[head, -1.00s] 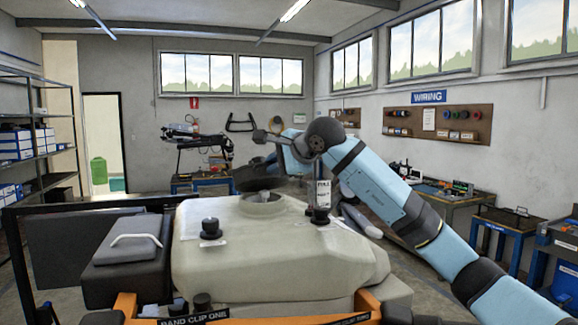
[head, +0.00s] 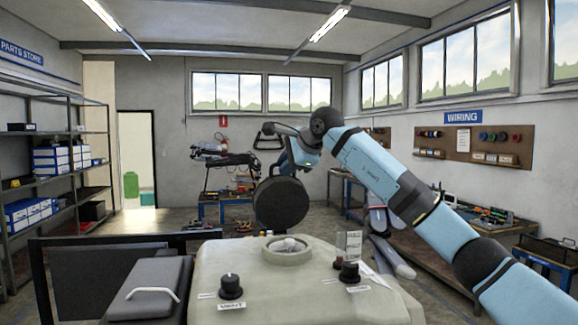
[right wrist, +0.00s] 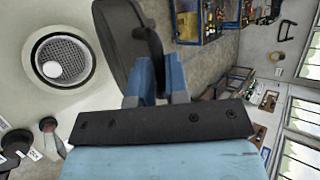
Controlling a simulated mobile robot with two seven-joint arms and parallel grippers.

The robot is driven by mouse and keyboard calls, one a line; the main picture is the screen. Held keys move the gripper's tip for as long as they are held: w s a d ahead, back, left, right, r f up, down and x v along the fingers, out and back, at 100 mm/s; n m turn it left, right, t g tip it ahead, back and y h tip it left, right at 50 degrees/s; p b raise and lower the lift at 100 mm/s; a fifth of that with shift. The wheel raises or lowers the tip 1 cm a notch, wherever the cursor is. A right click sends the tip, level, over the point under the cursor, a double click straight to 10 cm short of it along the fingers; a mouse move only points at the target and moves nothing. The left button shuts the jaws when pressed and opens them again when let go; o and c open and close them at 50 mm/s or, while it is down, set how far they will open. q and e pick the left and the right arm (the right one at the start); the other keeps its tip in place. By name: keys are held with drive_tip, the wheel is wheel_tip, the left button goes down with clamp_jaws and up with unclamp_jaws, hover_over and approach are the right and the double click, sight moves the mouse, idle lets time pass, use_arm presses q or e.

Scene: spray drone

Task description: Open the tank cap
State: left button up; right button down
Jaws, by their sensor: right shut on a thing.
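The tank cap (head: 281,204) is a large dark round disc, held on edge above and behind the open filler neck (head: 287,251) of the pale tank (head: 330,285). My right gripper (head: 292,170) is shut on the cap. In the right wrist view the blue fingers (right wrist: 160,88) pinch the dark cap (right wrist: 122,42), which is apart from the neck (right wrist: 88,62). Inside the neck are a mesh strainer and a white ball (right wrist: 52,69). My left gripper is in neither view now.
Two small black knobs stand on the tank, a left one (head: 231,287) by a VENT label and a right one (head: 349,272). A black box with a pale handle (head: 153,292) is at the left. Shelves (head: 45,170) and a workbench (head: 440,240) stand farther off.

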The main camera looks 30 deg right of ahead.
drive_tip(key=shift+w+d+r+g, duration=0.1)
drive_tip(key=shift+w+d+g, duration=0.15)
drive_tip(key=shift+w, duration=0.2)
drive_tip(key=shift+w+d+r+g, duration=0.1)
drive_tip(key=shift+w+g, duration=0.15)
drive_tip(key=shift+w, duration=0.15)
drive_tip(key=shift+w+d, duration=0.15)
drive_tip(key=shift+w, duration=0.35)
drive_tip(key=shift+w+d+g, duration=0.1)
drive_tip(key=shift+w+g, duration=0.2)
drive_tip(key=shift+g, duration=0.1)
drive_tip(key=c, duration=1.2)
unclamp_jaws()
drive_tip(key=shift+s+d+f, duration=0.1)
